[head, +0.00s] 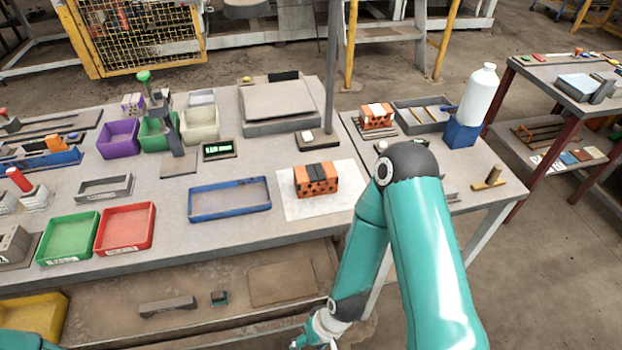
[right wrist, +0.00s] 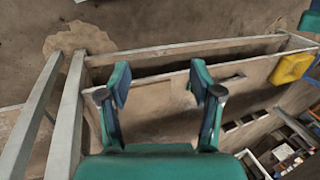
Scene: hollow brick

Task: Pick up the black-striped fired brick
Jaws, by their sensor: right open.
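The black-striped fired brick (head: 316,179) is orange with holes in its side and dark stripes across its top. It sits on a white sheet (head: 290,205) near the front edge of the table, left of my right arm in the head view. My right gripper (head: 318,335) is low at the bottom of the head view, below the table top and in front of the brick. In the right wrist view, my right gripper (right wrist: 160,90) is open and empty, with the lower shelf beyond its fingers. The brick is not visible there. My left gripper is not in view.
A blue tray (head: 230,212) lies left of the sheet. Another orange brick with a white top (head: 376,117) stands on the right-hand table, near a white bottle (head: 480,93) on a blue block. A dark post (head: 331,80) rises behind the brick. The table's front edge lies above my right gripper.

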